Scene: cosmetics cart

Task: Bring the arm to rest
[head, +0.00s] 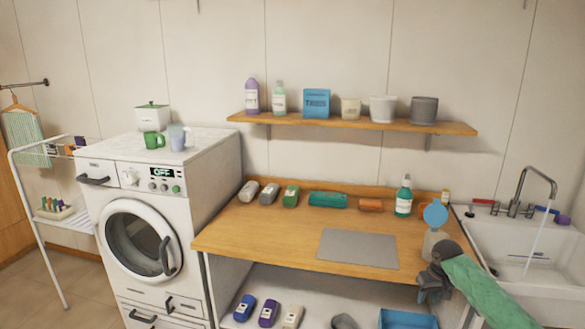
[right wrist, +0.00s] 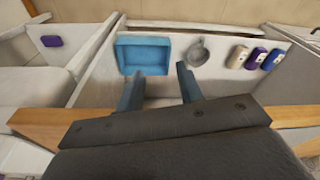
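My right arm (head: 487,292) comes in from the lower right with a green sleeve. Its dark right gripper (head: 430,290) is at the front right edge of the wooden counter (head: 270,235), pointing down. In the right wrist view the two fingers of the right gripper (right wrist: 158,88) are apart with nothing between them. Beyond them is a blue bin (right wrist: 120,55) on the lower shelf. My left arm and left gripper are not in view.
A grey mat (head: 357,248) lies on the counter, with several bottles behind it. A white sink (head: 490,240) with running water is at the right. A white washer (head: 205,195) stands left. On the lower shelf are several small bottles and a blue bin (head: 408,319).

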